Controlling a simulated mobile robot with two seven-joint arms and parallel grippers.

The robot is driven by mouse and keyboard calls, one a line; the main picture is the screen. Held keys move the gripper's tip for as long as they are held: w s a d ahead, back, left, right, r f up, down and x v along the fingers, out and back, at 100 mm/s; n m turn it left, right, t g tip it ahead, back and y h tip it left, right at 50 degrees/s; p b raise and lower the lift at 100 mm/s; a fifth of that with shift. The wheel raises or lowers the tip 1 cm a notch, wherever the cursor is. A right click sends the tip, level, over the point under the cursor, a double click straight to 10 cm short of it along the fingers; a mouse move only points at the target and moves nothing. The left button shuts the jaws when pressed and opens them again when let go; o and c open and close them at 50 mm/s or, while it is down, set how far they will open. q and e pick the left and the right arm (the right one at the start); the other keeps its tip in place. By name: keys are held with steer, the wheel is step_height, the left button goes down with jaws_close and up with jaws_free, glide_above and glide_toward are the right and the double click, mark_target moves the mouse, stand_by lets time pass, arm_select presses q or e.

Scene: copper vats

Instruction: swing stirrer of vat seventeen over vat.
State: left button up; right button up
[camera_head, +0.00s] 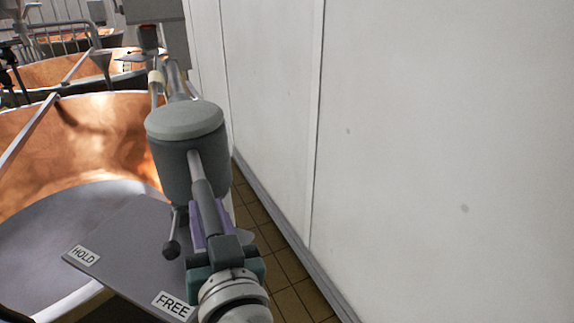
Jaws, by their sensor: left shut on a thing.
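The stirrer's grey drive housing (186,165), a drum with a paler lid, stands at the right rim of the near copper vat (95,145). A grey bar handle (203,185) sticks out of it towards me. My left gripper (207,217), with purple and dark parts, is shut on this handle; the contact is partly hidden by the gripper itself. A small lever with a dark ball knob (171,249) hangs below the housing, over a grey plate (125,245) marked HOLD (85,255) and FREE (173,305). The knob is nearer FREE. No vat number is legible. My right gripper is not in view.
A white wall (430,130) fills the right side, close to the housing. A narrow strip of brown tiled floor (275,250) runs along it. More copper vats (80,68) and metal railings (62,42) stand behind. A grey box (153,10) is above the housing.

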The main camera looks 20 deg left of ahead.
arm_select(q)
jaws_close()
stand_by(0.7)
